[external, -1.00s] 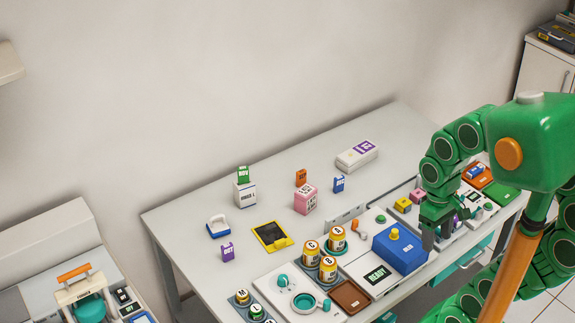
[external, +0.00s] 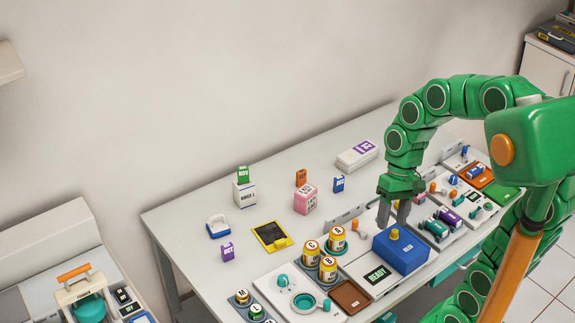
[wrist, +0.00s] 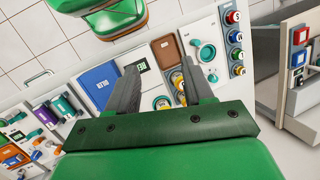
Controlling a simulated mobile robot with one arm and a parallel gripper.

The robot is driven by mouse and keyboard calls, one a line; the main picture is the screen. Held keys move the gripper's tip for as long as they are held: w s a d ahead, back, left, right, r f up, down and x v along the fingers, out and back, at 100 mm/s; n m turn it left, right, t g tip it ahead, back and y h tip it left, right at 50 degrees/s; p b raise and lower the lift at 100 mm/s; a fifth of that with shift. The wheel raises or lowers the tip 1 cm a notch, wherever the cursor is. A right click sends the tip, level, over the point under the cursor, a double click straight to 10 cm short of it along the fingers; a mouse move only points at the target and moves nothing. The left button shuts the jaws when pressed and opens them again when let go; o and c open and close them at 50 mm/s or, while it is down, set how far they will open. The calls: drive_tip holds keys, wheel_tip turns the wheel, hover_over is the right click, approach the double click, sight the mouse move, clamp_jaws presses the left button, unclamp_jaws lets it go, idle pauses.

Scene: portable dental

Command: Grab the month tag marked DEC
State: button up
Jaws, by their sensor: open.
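Several small month tags stand on the grey table. A green tag marked NOV (external: 243,173) sits on a white block (external: 244,194). A purple tag (external: 228,252), seemingly OCT, stands at the table's left. An orange tag (external: 301,177) sits on a pink block (external: 306,200), and a blue tag (external: 338,184) stands right of it. I cannot read the orange and blue tags, so I cannot tell which is DEC. My gripper (external: 393,216) is open and empty, right of the tags and above the table near the blue box. Its fingers also show in the wrist view (wrist: 160,85).
A blue box with a yellow knob (external: 401,250) is just below my gripper. Yellow cans (external: 328,268), a brown tray (external: 349,296) and a yellow-framed black pad (external: 271,236) stand leftward. A white case (external: 357,154) lies at the back. The table between tags and gripper is mostly clear.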

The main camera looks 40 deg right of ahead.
drive_tip(key=w+d+f+m+t+y, duration=0.1)
drive_tip(key=w+d+m+y, duration=0.15)
drive_tip(key=w, duration=0.65)
drive_tip(key=w+d+f+m+y, duration=0.1)
drive_tip(key=w+m+y, duration=0.15)
drive_tip(key=w, duration=0.55)
drive_tip(key=w+d+f+m+t+y, duration=0.1)
drive_tip(key=w+f+m+y, duration=0.15)
drive_tip(key=w, duration=0.65)
drive_tip(key=m+t, duration=0.6)
drive_tip(key=m, duration=0.5)
approach(343, 178)
drive_tip(key=shift+w+a+f+y, duration=0.2)
drive_tip(key=shift+w+a+f, duration=0.2)
drive_tip(key=shift+a, duration=0.2)
drive_tip(key=shift+w+a+f+y, duration=0.15)
drive_tip(key=shift+w+a+f, duration=0.15)
drive_tip(key=shift+w+a, duration=0.3)
drive_tip(key=shift+f+x, duration=0.15)
drive_tip(key=shift+x, duration=1.15)
drive_tip(key=shift+f+x, duration=0.15)
drive_tip(key=shift+x, duration=1.1)
drive_tip(key=shift+s+d, duration=0.1)
drive_tip(key=shift+s, duration=0.05)
drive_tip(key=shift+c, duration=0.5)
